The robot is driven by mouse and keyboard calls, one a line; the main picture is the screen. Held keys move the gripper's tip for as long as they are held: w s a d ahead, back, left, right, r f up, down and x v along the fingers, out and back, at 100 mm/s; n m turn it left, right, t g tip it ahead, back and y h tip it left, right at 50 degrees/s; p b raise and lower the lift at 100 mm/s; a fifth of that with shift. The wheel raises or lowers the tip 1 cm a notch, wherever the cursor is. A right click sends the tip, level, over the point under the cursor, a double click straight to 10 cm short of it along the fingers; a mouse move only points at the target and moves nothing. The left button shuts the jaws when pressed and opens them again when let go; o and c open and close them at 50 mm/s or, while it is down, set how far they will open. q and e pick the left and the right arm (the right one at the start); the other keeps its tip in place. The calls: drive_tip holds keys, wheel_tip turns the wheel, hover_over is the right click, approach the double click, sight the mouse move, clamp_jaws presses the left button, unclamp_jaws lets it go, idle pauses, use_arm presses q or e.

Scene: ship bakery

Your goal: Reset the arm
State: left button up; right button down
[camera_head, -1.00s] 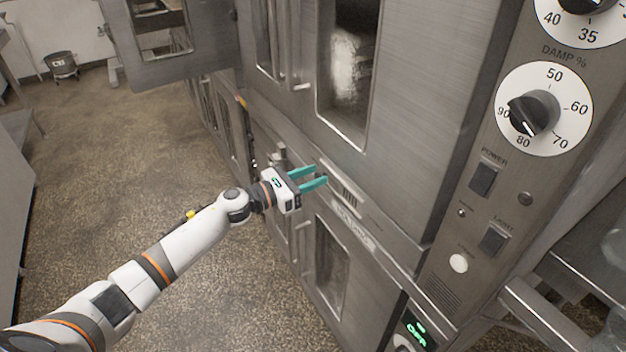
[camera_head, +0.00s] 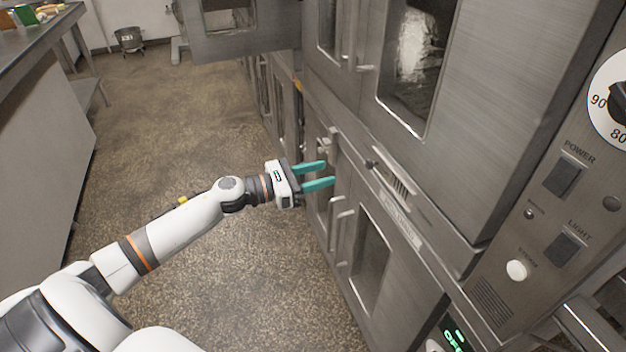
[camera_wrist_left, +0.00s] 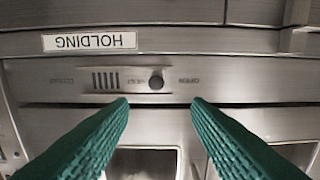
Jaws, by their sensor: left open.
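My left arm (camera_head: 185,222) is stretched out from the lower left in the head view. Its gripper (camera_head: 332,174) is open, with two teal fingers apart and nothing between them. The fingers point right, in front of the steel oven's lower section. In the left wrist view the fingers (camera_wrist_left: 160,105) frame a vent slider with a dark knob (camera_wrist_left: 156,83), and the picture is upside down. A "HOLDING" label (camera_wrist_left: 90,41) shows above it there. I cannot tell the exact gap between fingertips and oven. My right gripper is not in view.
The steel oven stack fills the right side, with a lower door (camera_head: 372,245) and a control panel with a power switch (camera_head: 565,178). An oven door (camera_head: 240,38) stands open at the back. A counter (camera_head: 40,50) runs along the left. The floor (camera_head: 170,130) between is clear.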

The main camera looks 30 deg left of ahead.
use_arm(q)
drive_tip(key=shift+s+a, duration=0.35)
drive_tip(key=shift+s, duration=0.1)
drive_tip(key=s+a+f+n+y, duration=0.1)
drive_tip(key=a+f+n+y, duration=0.3)
drive_tip(key=f+n, duration=0.6)
drive_tip(key=s+a+f+n+y, duration=0.2)
drive_tip(key=a+f+n+y, duration=0.15)
drive_tip(key=f+n, duration=0.7)
drive_tip(key=s+f+n+g+y, duration=0.2)
drive_tip(key=s+f+n+y, duration=0.3)
drive_tip(key=f, duration=0.9)
drive_tip(key=s+d+f+n+g+p, duration=0.1)
drive_tip(key=s+d+f+n+g, duration=0.25)
drive_tip(key=s+f, duration=0.55)
drive_tip(key=s+d+f+n+g, duration=0.2)
drive_tip(key=s+f+n, duration=0.4)
drive_tip(key=s, duration=0.4)
drive_tip(key=s+d+f+n+g, duration=0.2)
drive_tip(key=s+d, duration=0.1)
drive_tip(key=s, duration=0.3)
drive_tip(key=s+d+f+n+g+h, duration=0.1)
drive_tip(key=s+d+f+n, duration=0.1)
drive_tip(key=s, duration=0.5)
drive_tip(key=s+d+f+n+g, duration=0.2)
drive_tip(key=s+d+f, duration=0.1)
drive_tip(key=s, duration=0.3)
drive_tip(key=shift+s+d+f+g+p, duration=0.2)
drive_tip(key=shift+s+d+g+p, duration=0.15)
drive_tip(key=shift+d, duration=0.5)
